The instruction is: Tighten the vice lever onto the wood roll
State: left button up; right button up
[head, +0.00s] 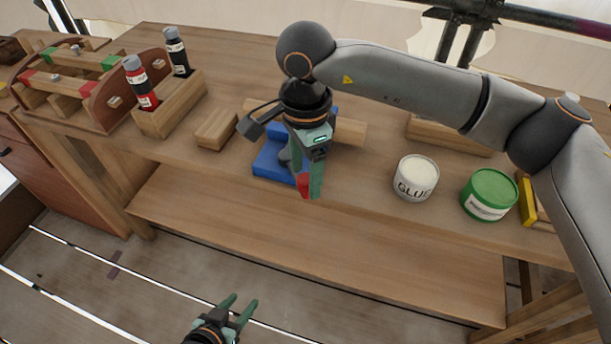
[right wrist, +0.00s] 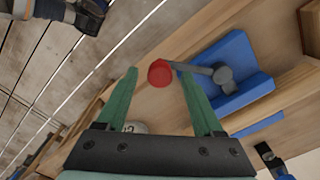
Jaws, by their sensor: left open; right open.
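The blue vice (head: 270,163) sits at the front edge of the workbench, partly hidden behind my right gripper. The wood roll (head: 350,131) lies at the vice and sticks out to its right. The grey lever (right wrist: 200,70) ends in a red knob (right wrist: 160,73); the knob also shows low beside my right fingers in the head view (head: 303,184). My right gripper (right wrist: 158,72) is open, with the knob between its fingertips in the right wrist view; I see no finger closed on it. My left gripper (head: 243,304) is open and empty, low in front of the bench.
A white glue tin (head: 415,178) and a green tin (head: 489,194) stand right of the vice. A wooden block (head: 216,130) and a holder (head: 170,108) with two bottles stand to the left. A lower shelf (head: 290,235) runs below the bench top.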

jog(key=shift+f, duration=0.95)
grip_shut()
dwell(0.8)
